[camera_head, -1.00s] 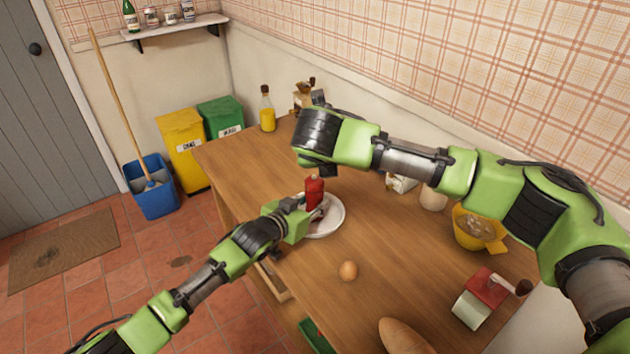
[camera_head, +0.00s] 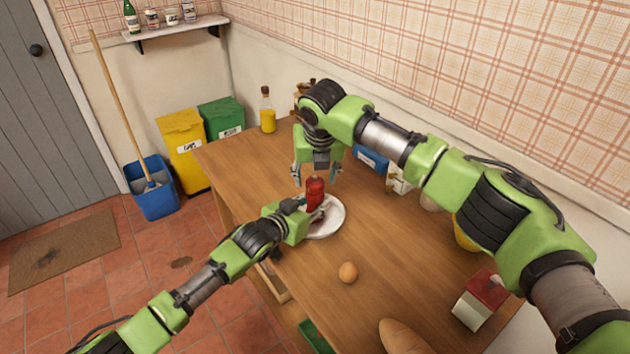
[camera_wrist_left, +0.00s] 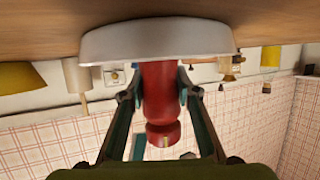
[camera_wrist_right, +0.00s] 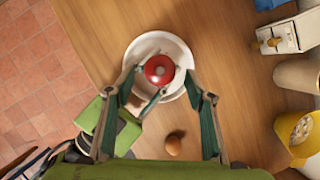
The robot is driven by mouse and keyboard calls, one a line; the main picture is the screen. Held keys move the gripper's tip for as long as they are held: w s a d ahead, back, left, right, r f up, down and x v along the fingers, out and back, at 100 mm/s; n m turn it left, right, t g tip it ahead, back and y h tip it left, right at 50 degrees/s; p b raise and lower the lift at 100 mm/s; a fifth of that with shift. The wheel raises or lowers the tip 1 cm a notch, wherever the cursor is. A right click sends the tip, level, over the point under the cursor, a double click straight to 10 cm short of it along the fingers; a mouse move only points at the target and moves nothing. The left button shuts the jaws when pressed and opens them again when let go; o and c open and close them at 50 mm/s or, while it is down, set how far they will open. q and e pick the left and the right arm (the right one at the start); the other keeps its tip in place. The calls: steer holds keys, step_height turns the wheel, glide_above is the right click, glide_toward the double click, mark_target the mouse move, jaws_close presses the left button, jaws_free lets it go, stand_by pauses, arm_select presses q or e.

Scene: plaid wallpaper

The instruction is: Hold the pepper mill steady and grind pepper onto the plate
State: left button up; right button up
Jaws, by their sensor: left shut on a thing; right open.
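The red pepper mill (camera_head: 315,190) is upright over the white plate (camera_head: 330,228) on the wooden table. My left gripper (camera_head: 303,206) is shut on the mill from the side. In the left wrist view the fingers flank the mill's red body (camera_wrist_left: 159,90), with the plate (camera_wrist_left: 100,48) beyond it. My right gripper (camera_head: 316,172) points down, open, just above the mill's top. In the right wrist view the red top (camera_wrist_right: 159,69) shows between the open fingers, apart from them, with the plate's rim (camera_wrist_right: 180,48) around it. Whether the mill touches the plate is hidden.
A brown egg (camera_head: 348,272) and a bread loaf (camera_head: 402,336) lie on the near part of the table. A red-topped box (camera_head: 482,300) stands at right. A yellow bottle (camera_head: 267,112) stands at the far edge. A yellow bowl (camera_wrist_right: 292,135) is partly behind my right arm.

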steer(key=shift+x, duration=1.35)
steer(key=c, duration=1.1)
steer(key=m, duration=0.2)
steer(key=m+h, duration=0.1)
steer(key=shift+a+m+h, duration=0.25)
steer(key=shift+m+h, duration=0.05)
steer(key=shift+m, duration=0.1)
steer(key=shift+m+h, duration=0.7)
steer(key=shift+m, duration=1.2)
steer(key=shift+g, duration=0.3)
